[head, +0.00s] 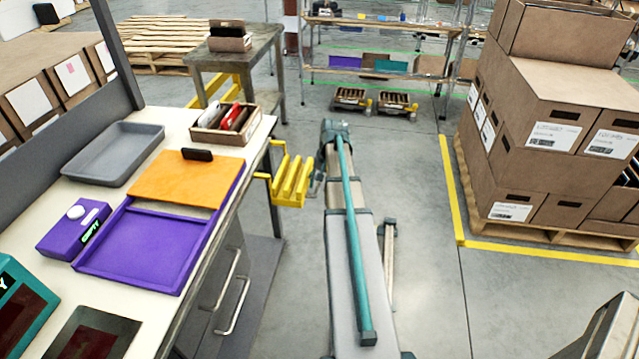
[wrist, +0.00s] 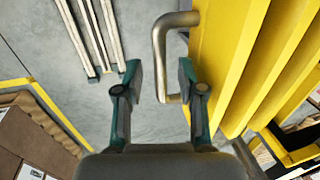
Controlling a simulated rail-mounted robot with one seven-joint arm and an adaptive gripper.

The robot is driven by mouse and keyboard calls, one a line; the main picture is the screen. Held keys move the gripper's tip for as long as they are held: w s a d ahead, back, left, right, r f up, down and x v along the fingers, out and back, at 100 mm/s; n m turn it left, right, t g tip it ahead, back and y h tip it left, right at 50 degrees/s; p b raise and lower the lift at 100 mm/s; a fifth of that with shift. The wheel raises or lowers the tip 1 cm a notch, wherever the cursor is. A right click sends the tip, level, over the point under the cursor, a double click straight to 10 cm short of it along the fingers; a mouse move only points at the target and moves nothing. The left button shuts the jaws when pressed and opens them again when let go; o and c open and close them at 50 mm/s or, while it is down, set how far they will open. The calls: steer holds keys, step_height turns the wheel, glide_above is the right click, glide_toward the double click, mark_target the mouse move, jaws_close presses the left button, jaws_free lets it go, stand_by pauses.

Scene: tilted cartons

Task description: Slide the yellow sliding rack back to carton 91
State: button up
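The yellow sliding rack (head: 291,180) sticks out beside the right edge of the workbench, with several parallel yellow bars. In the wrist view the yellow rack (wrist: 222,60) fills the right side, and a bent metal handle (wrist: 159,58) is fixed to it. My gripper (wrist: 161,82) is open, with one finger on each side of the handle's long bar in the picture. I cannot tell whether the fingers touch it. In the head view my gripper (head: 317,184) is at the rack's right end, partly hidden by my arm. No carton label reads clearly as 91.
The workbench (head: 262,133) holds a grey tray (head: 113,153), a purple tray (head: 145,250), an orange panel (head: 180,178) and a small carton (head: 208,134) of red and white items. Stacked cartons (head: 560,110) stand at the right behind a yellow floor line. Grey floor between is mostly clear.

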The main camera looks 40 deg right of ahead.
steer(key=shift+f, duration=0.15)
jaws_close()
stand_by(0.4)
